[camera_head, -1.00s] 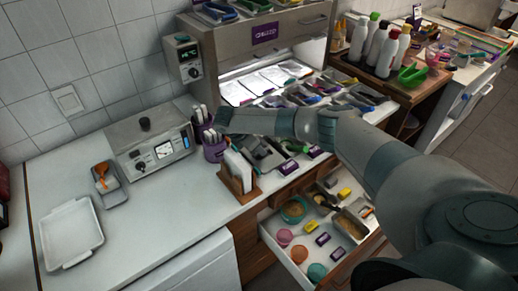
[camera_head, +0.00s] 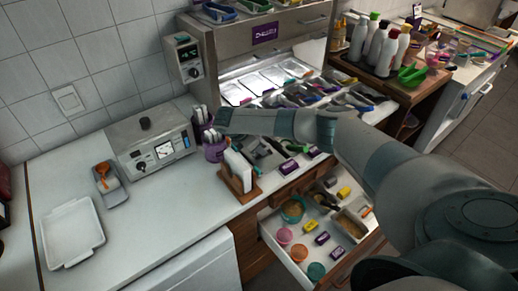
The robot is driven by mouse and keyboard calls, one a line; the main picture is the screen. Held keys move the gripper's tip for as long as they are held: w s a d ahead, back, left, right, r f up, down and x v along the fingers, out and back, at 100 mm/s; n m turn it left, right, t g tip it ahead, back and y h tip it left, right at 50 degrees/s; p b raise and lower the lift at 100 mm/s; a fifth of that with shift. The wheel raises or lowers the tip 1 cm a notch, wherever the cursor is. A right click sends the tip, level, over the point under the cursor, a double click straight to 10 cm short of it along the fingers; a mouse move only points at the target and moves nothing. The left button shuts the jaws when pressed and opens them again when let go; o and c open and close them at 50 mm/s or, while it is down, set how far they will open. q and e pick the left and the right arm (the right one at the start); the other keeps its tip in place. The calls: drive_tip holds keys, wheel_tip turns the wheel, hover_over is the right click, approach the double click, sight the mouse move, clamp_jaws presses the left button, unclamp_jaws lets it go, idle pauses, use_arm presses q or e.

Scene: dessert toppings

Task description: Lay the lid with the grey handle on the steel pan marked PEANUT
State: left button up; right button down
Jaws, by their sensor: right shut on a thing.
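My right arm reaches across from the right over the counter. Its gripper (camera_head: 262,152), dark and small, is low behind the napkin holder and partly hidden by my own forearm. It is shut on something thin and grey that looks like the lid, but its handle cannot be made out. Several steel pans (camera_head: 272,78) sit in a lit row under the steel cabinet, beyond my forearm. No label reading PEANUT is legible, so I cannot tell which pan is the marked one. My left gripper is out of view.
A wooden napkin holder (camera_head: 240,178) and purple utensil cups (camera_head: 213,148) stand close to the gripper. An open drawer (camera_head: 268,232) with bowls and small boxes juts out below.

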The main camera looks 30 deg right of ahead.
drive_tip(key=c, duration=1.8)
unclamp_jaws()
drive_tip(key=c, duration=0.3)
drive_tip(key=shift+r, duration=0.1)
drive_tip(key=shift+r+p, duration=2.75)
drive_tip(key=shift+p, duration=0.1)
drive_tip(key=shift+r+p, duration=0.9)
drive_tip(key=shift+r, duration=0.3)
drive_tip(key=shift+f, duration=0.1)
